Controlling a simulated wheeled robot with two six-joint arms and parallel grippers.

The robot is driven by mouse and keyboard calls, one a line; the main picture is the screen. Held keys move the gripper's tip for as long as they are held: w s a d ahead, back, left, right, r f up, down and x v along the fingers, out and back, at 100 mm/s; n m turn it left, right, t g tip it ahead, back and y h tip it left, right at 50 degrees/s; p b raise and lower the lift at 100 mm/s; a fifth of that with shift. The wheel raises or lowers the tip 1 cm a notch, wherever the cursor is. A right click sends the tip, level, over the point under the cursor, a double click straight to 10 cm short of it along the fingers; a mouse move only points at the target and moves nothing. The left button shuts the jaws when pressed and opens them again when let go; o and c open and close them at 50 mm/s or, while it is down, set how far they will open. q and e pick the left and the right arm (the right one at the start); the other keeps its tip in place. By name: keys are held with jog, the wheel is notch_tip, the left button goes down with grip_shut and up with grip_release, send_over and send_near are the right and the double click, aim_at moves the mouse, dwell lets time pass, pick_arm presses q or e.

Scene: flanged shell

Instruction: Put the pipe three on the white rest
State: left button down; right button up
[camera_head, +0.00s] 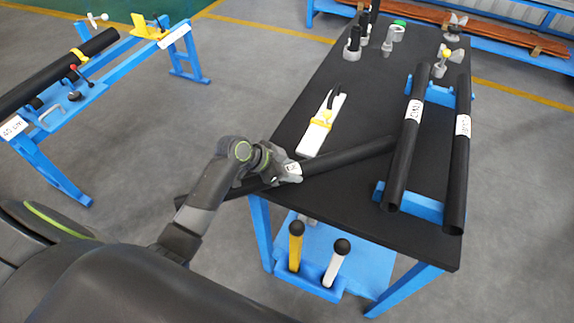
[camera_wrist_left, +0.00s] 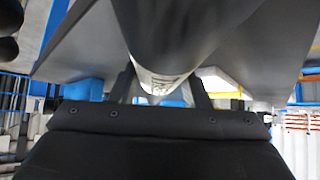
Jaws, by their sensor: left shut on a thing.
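My left gripper (camera_head: 284,166) is shut on a long black pipe (camera_head: 350,154) near its middle, beside a small white label I cannot read. The pipe lies slantwise over the dark table's near left part, its left end sticking out past the edge. I cannot tell whether it touches the tabletop. In the left wrist view the pipe (camera_wrist_left: 185,35) fills the top between the fingers (camera_wrist_left: 160,92). A white flat piece (camera_head: 312,138) with a yellow and black tool on it lies on the table just behind the pipe; I cannot tell whether it is the white rest. My right gripper is out of view.
Two labelled black pipes (camera_head: 408,140) (camera_head: 459,155) lie on blue supports (camera_head: 440,95) at the table's right. Fittings (camera_head: 352,45) stand at the back. A blue stand (camera_head: 115,60) at left carries another pipe (camera_head: 55,72). Two handled tools (camera_head: 296,245) (camera_head: 336,262) stand below the table.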

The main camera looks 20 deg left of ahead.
pick_arm(q)
jog(key=shift+r, duration=0.15)
jog(key=c, duration=1.1)
grip_release()
jog(key=o, duration=0.3)
jog(key=shift+s, duration=0.1)
